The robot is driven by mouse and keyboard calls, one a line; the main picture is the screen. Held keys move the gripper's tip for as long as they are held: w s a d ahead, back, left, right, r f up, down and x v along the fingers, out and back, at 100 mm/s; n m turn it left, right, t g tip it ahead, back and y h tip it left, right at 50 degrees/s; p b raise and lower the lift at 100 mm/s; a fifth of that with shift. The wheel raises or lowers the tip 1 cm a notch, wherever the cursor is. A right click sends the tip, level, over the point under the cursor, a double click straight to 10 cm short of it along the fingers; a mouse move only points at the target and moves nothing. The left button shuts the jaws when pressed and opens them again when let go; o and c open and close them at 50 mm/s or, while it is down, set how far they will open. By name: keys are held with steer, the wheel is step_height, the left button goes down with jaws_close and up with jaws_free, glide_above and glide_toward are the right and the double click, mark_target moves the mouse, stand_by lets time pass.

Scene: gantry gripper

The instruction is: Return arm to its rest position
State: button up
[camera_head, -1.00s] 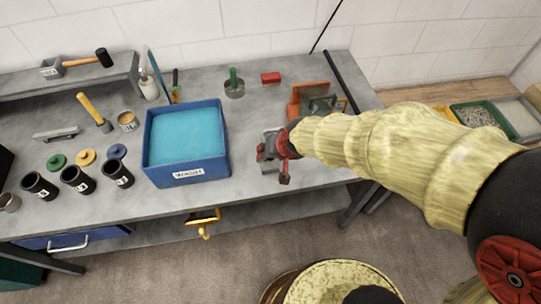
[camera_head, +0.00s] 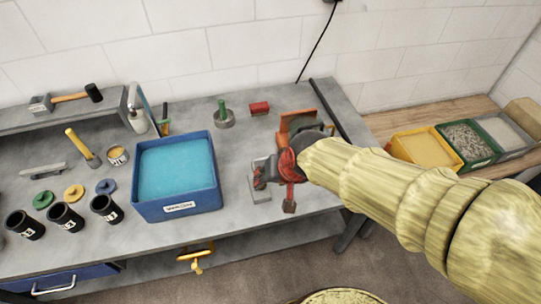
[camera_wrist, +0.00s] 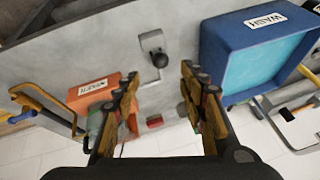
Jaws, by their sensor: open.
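My arm reaches in from the right in the head view, and my gripper (camera_head: 268,182) hangs over the grey workbench (camera_head: 240,232), right of the blue wash tub (camera_head: 178,206). In the wrist view my gripper (camera_wrist: 174,68) shows its two fingers spread apart with nothing between them. The wash tub (camera_wrist: 232,62) is at the upper right there. My wrist hides part of the bench in the head view.
An orange upright piece (camera_head: 299,122) stands just behind my gripper. A red block (camera_head: 259,108) and a round grey piece with a green handle (camera_head: 224,118) lie at the back. Black cups (camera_head: 66,217) stand left. Bins (camera_head: 428,150) are at the right. The bench front is clear.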

steer(key=s+d+r+h, duration=0.1)
steer(key=s+d+r, duration=0.4)
steer(key=d, duration=0.4)
steer(key=s+d+r+t+h, duration=0.1)
steer(key=s+d+r, duration=0.4)
steer(key=s+d, duration=0.2)
steer(key=shift+d+r+h, duration=0.35)
steer(key=shift+d+h, duration=0.05)
steer(key=shift+d, duration=0.7)
steer(key=shift+s, duration=0.1)
